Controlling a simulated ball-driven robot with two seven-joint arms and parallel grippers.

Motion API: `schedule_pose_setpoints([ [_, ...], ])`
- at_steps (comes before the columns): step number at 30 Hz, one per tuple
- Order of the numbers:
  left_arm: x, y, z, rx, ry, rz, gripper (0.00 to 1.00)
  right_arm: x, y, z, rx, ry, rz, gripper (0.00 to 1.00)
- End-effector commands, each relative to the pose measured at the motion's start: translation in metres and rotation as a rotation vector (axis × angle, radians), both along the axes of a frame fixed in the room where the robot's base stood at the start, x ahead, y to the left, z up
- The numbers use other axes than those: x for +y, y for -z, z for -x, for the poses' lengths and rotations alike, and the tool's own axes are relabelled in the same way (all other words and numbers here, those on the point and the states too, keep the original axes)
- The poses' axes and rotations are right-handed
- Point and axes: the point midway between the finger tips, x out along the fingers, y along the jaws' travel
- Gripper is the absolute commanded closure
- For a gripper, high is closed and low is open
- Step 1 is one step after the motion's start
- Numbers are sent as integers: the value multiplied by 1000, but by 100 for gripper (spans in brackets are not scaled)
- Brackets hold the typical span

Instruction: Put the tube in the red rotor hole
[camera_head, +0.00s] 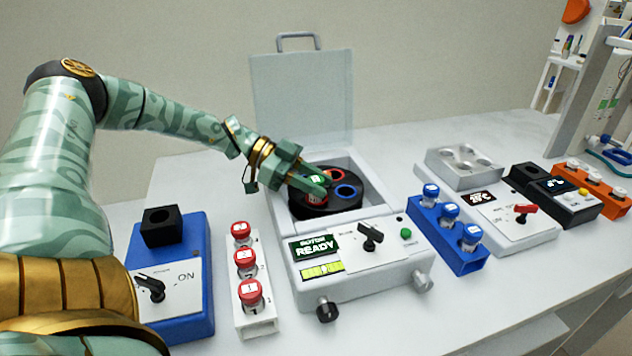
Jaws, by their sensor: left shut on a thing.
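My left gripper (314,186) reaches in from the left over the black rotor (330,207) of the open centrifuge. It is shut on a small tube (316,179) with a green and white top. The fingers hide most of the tube, and I cannot tell whether its lower end is above the rotor or in a hole. The red-ringed rotor hole (334,174) is just right of the tube, at the back, and looks empty. A blue-ringed hole (346,191) is nearer the right front. My right gripper is not in view.
The centrifuge lid (303,95) stands open behind. A white rack (256,319) of red-capped tubes and a blue device (189,315) stand left. A blue rack (456,253) with blue-capped tubes and a white block device (464,168) stand right. An orange rack (603,190) is farther right.

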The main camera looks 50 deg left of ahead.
Motion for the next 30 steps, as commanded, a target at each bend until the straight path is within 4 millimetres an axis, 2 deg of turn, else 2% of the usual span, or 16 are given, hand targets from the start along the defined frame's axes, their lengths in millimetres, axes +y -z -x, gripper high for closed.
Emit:
schedule_pose_setpoints([
  [3,0,6,0,2,-1,1,99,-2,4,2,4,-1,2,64],
  [4,0,6,0,2,-1,1,67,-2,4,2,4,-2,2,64],
  [5,0,5,0,1,0,0,61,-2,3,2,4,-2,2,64],
  [13,0,4,0,1,0,0,61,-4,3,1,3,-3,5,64],
  [17,2,-6,1,-2,-1,0,61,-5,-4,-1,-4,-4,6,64],
  [30,80,-43,44,-3,-3,1,61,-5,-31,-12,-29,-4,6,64],
])
